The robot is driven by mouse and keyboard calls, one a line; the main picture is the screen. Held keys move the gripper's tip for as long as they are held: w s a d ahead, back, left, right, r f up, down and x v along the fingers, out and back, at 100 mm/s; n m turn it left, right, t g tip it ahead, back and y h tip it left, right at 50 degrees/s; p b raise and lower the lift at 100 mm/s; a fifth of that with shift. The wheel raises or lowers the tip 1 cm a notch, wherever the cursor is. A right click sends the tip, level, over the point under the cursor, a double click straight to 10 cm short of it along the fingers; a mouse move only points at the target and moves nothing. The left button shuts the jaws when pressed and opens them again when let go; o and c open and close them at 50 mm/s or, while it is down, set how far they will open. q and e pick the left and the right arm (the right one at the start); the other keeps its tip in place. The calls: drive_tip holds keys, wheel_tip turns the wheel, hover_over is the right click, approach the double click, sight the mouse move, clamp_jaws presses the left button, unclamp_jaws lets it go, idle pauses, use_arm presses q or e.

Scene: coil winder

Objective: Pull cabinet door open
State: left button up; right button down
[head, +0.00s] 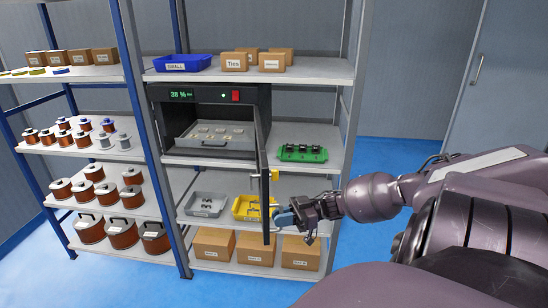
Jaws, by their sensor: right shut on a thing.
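The dark cabinet (208,88) stands on the middle shelves of the rack, with a lit "38 %" display and a red switch on its top front. Its door (264,200) stands swung out toward me and shows nearly edge-on as a tall dark panel. A grey drawer-like tray (212,137) with small parts shows inside the cabinet. My left gripper is out of view.
A green tray (303,153) sits on the shelf right of the cabinet. A grey bin (206,204) and a yellow bin (246,207) sit below it, the yellow one partly behind the door. Blue floor at right is clear.

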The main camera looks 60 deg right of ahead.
idle(0.3)
drive_tip(key=c, duration=1.5)
unclamp_jaws()
drive_tip(key=shift+o, duration=0.2)
drive_tip(key=b+v, duration=0.1)
drive_tip(key=v, duration=1)
drive_tip(key=shift+b, duration=0.3)
drive_tip(key=shift+a, duration=0.1)
